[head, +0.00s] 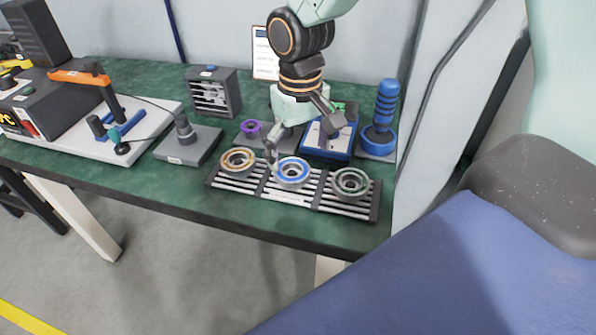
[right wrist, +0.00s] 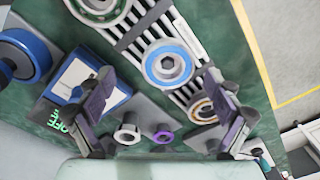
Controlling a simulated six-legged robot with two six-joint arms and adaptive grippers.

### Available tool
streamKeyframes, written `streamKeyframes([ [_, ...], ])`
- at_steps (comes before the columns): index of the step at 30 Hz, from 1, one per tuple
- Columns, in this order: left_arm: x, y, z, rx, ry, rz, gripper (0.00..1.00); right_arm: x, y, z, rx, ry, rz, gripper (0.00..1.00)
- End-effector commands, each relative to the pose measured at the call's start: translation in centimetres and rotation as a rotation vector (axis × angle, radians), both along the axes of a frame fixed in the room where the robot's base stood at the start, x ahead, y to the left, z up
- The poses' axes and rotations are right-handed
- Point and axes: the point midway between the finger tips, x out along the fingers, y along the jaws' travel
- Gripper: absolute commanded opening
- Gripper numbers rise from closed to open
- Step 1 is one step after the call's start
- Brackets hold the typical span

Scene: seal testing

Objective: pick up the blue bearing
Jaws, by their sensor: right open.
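The blue bearing (head: 293,172), a metal ring with a blue band, lies flat in the middle of a slotted rack (head: 330,208) near the bench's front edge. In the right wrist view the blue bearing (right wrist: 168,66) shows whole, ahead of and between the finger directions. My right gripper (head: 302,136) is open and empty, above and behind the bearing in the head view. Its two spread fingers (right wrist: 160,86) also show in the right wrist view, apart from the bearing. My left gripper is in neither view.
An orange-banded bearing (head: 238,160) lies left of the blue one and a grey-green bearing (head: 351,183) right. Behind stand a purple ring (head: 251,128), a blue-framed device (head: 318,150) and a blue post (head: 386,105). A grey fixture (head: 188,145) stands left.

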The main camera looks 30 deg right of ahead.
Motion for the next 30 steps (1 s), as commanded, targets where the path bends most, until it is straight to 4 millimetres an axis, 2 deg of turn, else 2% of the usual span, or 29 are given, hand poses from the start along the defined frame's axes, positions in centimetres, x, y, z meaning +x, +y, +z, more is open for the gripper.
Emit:
streamKeyframes([
  [1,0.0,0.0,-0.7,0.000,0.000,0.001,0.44,0.0,0.0,-1.1,-0.002,0.003,0.000,0.91],
  [6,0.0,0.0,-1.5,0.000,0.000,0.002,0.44,0.2,0.3,-3.4,-0.003,0.002,0.000,0.91],
  [14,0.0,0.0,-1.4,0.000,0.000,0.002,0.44,0.4,0.2,-3.5,0.000,-0.001,0.000,0.90],
  [30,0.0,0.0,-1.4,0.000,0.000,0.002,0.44,0.2,0.0,-3.5,-0.001,0.000,0.002,0.44],
])
